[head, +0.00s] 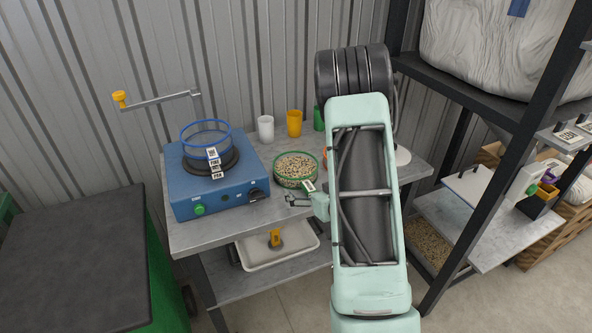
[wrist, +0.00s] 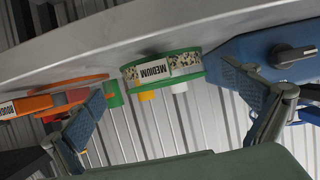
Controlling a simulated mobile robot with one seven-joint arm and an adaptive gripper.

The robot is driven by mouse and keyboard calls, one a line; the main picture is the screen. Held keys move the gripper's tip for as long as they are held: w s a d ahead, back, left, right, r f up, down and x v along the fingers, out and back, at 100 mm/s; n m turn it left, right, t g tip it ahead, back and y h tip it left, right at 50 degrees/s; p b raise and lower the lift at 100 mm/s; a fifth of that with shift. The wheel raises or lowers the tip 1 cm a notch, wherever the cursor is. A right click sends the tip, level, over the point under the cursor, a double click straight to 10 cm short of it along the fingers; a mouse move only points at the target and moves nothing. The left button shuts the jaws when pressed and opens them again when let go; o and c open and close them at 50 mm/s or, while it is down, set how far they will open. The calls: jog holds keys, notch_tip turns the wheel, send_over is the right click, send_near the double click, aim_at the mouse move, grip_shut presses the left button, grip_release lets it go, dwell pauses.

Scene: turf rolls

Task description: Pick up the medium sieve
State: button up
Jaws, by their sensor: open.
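The medium sieve (head: 296,181) is a round green-rimmed sieve filled with pale and dark granules, standing on the grey table right of the blue shaker. In the wrist view, which is upside down, the sieve (wrist: 185,62) shows its label "MEDIUM" facing my gripper. My gripper (head: 297,200) is at the table's front edge, just in front of the sieve. In the wrist view my gripper (wrist: 170,88) has its fingers wide apart, with the sieve ahead between them and nothing held. I cannot tell the exact gap.
A blue shaker (head: 220,191) with a blue sieve (head: 207,127) stands at left. An orange sieve labelled "ROUGH" (wrist: 50,98) is beside the medium one, mostly behind my arm in the head view. Cups (head: 266,128) stand at the back. A white tray (head: 283,256) sits on the lower shelf.

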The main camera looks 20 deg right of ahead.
aim_at(299, 174)
jog(key=shift+x, duration=1.9)
jog(key=shift+f, duration=0.1)
jog(key=shift+c, duration=0.4)
grip_shut()
